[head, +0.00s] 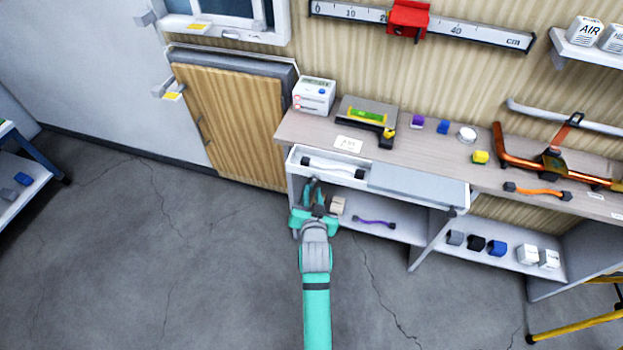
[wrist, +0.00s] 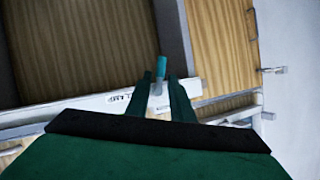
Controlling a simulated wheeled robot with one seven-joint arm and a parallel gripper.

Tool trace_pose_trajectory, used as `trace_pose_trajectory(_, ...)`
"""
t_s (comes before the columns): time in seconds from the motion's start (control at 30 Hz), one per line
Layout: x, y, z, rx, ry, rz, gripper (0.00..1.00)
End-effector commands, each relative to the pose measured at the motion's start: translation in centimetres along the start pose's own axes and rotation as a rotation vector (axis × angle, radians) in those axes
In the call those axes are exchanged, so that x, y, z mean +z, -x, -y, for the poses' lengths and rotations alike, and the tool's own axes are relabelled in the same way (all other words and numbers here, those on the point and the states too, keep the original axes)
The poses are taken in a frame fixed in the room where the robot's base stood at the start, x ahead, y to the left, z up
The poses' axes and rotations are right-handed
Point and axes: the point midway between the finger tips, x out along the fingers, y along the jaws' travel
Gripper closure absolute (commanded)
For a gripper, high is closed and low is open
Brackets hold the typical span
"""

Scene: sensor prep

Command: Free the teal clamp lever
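In the wrist view a small teal lever (wrist: 162,68) with a short grey stem stands by a white strip. I take it for the clamp lever. The two dark green fingers of my gripper (wrist: 160,82) lie on either side of it with a gap between them. I cannot tell whether either finger touches it. In the head view my gripper (head: 314,187) is at the left front of the workbench, by the open drawer (head: 297,165). I cannot make out the lever in the head view; my gripper may hide it.
The workbench top (head: 430,145) holds small coloured blocks and an orange frame tool (head: 548,165). A white rod (head: 332,168) lies in the drawer. A tan block (head: 338,205) is close right of my gripper. A wooden door (head: 230,125) stands left. Floor in front is clear.

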Motion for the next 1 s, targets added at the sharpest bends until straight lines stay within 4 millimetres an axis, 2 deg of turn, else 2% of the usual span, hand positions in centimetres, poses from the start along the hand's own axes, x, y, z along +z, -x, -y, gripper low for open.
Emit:
trace_pose_trajectory(0.3, -0.1, -5.7, 0.1, -0.001, 0.001, -0.002, 0.79)
trace_pose_trajectory(0.5, -0.1, -8.0, 0.0, -0.001, 0.001, -0.002, 0.79)
trace_pose_trajectory(0.7, 0.0, -8.9, 0.0, -0.001, 0.001, -0.001, 0.79)
trace_pose_trajectory(0.93, 0.0, -8.9, 0.0, -0.001, 0.001, -0.001, 0.79)
trace_pose_trajectory(0.97, 0.0, -8.9, 0.0, -0.001, 0.001, -0.001, 0.84)
trace_pose_trajectory(1.0, 0.0, -8.9, 0.0, -0.001, 0.001, -0.001, 0.94)
